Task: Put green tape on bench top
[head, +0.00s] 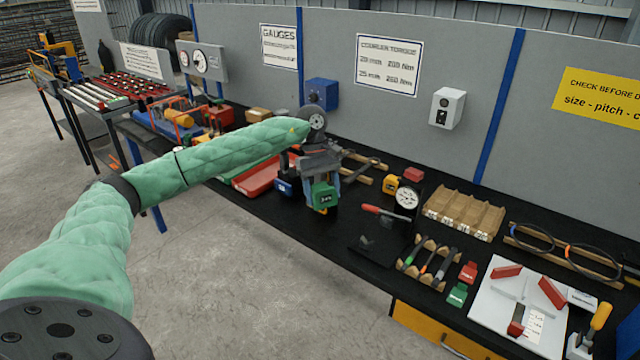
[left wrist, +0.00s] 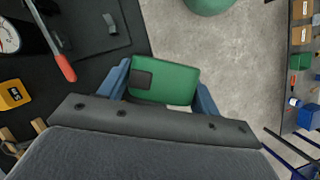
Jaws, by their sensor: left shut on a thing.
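The green tape (head: 325,196) is a boxy green case with a dark patch, held in my left gripper (head: 321,190). In the left wrist view the tape (left wrist: 178,82) sits between the two blue fingers of my left gripper (left wrist: 166,88), which are shut on its sides. The black bench top (head: 345,222) runs along the wall, and its corner shows in the wrist view (left wrist: 95,62). The tape appears near the bench's front edge, with floor behind much of it in the wrist view. Its height over the bench is hard to tell. My right gripper is not in view.
A yellow tape (head: 390,184), a dial gauge (head: 407,197) and a red-handled tool (head: 385,212) lie right of the gripper. A red tray (head: 255,176) is left. A wooden rack (head: 464,214) stands farther right. Bare bench shows around the front middle.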

